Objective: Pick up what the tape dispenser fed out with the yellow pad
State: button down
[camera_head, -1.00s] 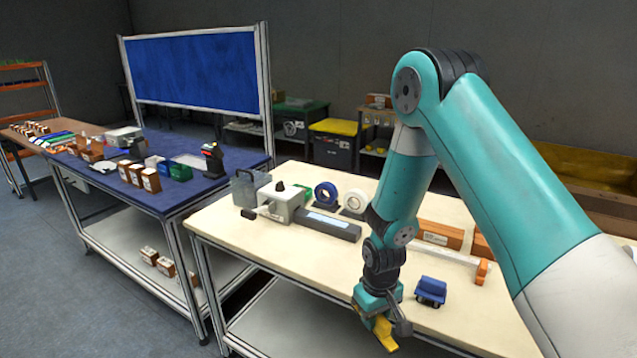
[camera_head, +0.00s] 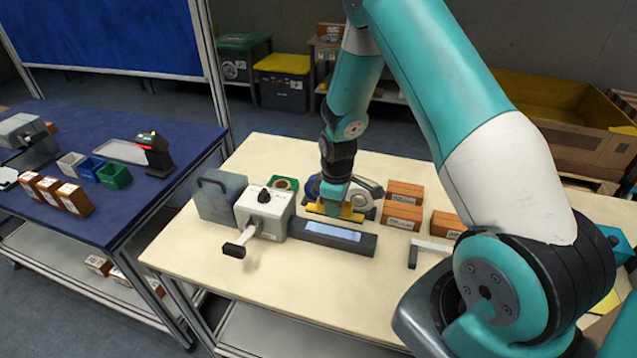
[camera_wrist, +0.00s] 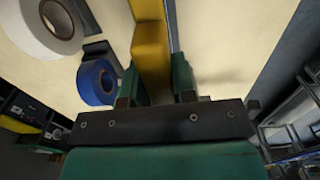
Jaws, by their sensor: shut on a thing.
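The tape dispenser (camera_head: 264,212), a light grey box with a black knob and a crank, stands left of centre on the cream table. A long dark bed (camera_head: 360,244) runs right from it, with a pale blue-white strip (camera_head: 325,231) lying on top. My gripper (camera_head: 338,207) is shut on the yellow pad (camera_head: 350,215), just behind and above the bed. I cannot tell whether the pad touches the bed. In the wrist view, the yellow pad (camera_wrist: 150,45) sits between the green fingers of my gripper (camera_wrist: 156,82). The strip is not clear there.
A blue tape roll (camera_wrist: 97,82) and a white roll (camera_wrist: 53,28) stand close beside my gripper. The table front is mostly clear.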

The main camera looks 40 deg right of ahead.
aim_at(333, 232)
jog(key=shift+w, duration=0.25)
jog(key=shift+f, duration=0.25)
jog(key=shift+f+b, duration=2.1)
jog(key=shift+f, duration=0.5)
jog(key=shift+f+b, duration=0.55)
jog(key=shift+f, duration=0.1)
jog(key=shift+r+p, duration=2.55)
jog(key=shift+r, duration=0.95)
